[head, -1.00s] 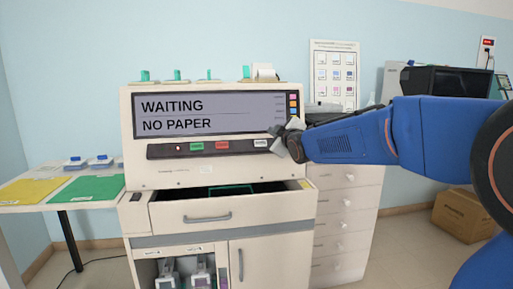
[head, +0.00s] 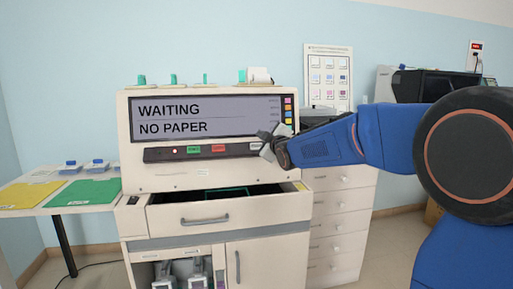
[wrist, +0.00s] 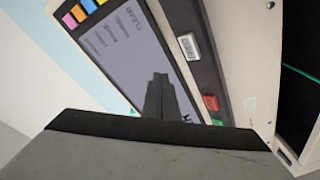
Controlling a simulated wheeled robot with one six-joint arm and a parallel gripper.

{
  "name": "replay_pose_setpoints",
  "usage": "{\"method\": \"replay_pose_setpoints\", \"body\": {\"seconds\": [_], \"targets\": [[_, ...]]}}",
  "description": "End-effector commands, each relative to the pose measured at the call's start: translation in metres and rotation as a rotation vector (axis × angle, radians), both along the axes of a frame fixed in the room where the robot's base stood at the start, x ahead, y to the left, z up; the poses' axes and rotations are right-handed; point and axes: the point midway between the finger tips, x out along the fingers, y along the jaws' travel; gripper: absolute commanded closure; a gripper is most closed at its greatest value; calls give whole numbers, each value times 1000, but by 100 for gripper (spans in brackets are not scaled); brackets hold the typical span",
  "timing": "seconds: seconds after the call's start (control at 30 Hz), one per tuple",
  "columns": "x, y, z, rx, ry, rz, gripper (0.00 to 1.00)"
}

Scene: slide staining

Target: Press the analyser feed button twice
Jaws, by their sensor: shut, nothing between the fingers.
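The analyser (head: 215,178) is a cream cabinet with a screen (head: 205,118) reading "WAITING" and "NO PAPER". Its dark button strip (head: 165,154) holds a green button (head: 193,150), a red button (head: 218,148) and a pale button (head: 255,146) at the right end. The labels are too small to read surely. In the wrist view the pale button (wrist: 190,46) and red button (wrist: 210,102) show past the fingers. My gripper (head: 266,143) is shut and empty, in front of the panel by the pale button. I cannot tell whether it touches.
An open drawer (head: 215,214) juts out below the panel. A side table (head: 45,207) with yellow and green mats stands left. A drawer unit (head: 340,215) stands right, with a wall chart (head: 328,75) above it. A black device (head: 430,87) is behind my arm.

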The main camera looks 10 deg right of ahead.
Motion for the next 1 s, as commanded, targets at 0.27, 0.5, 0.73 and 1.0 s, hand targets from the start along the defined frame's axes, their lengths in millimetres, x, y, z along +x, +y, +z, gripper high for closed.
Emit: {"method": "replay_pose_setpoints", "body": {"seconds": [0.27,0.5,0.73,1.0], "targets": [[24,0,-25,2,1,-1,100],[38,0,-38,1,1,-1,100],[42,0,-42,1,-1,-1,100],[42,0,-42,1,0,0,100]]}}
